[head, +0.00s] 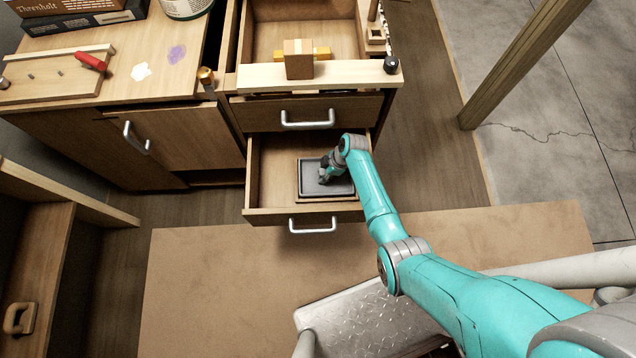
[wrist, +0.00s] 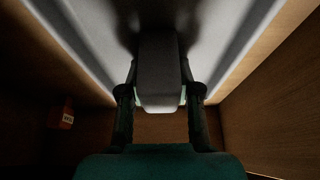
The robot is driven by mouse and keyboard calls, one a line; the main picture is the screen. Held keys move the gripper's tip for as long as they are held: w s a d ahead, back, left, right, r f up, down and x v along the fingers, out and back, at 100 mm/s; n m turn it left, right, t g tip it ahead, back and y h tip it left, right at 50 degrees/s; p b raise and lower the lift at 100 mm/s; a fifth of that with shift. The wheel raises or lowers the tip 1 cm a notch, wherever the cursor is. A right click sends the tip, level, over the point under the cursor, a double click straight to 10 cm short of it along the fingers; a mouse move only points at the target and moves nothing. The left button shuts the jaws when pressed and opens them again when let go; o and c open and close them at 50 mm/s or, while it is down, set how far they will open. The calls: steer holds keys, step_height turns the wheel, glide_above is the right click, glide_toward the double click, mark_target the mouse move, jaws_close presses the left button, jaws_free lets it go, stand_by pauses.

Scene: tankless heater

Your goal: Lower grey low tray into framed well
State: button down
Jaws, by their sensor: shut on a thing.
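The grey low tray (head: 340,188) is in the open lower drawer, toward its right side. My gripper (head: 325,178) is over the tray and shut on its raised grey grip (wrist: 160,75), which shows between the fingers in the wrist view. The tray floor (wrist: 90,25) fills the top of that view. A light wooden frame (head: 312,199) shows along the tray's near edge. In the wrist view, pale wood edges (wrist: 245,62) run along both sides of the tray. The tray looks level and lined up with the frame; I cannot tell how deep it sits.
The lower drawer (head: 270,190) has bare floor left of the tray. A small red tagged item (wrist: 67,117) shows at left in the wrist view. A wooden post (head: 515,70) stands right.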

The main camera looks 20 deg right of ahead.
mark_target(324, 172)
steer(key=shift+f, duration=0.6)
stand_by(0.6)
steer(key=c, duration=0.7)
jaws_free()
step_height(324, 172, up, 10)
steer(key=shift+s, duration=0.1)
stand_by(0.6)
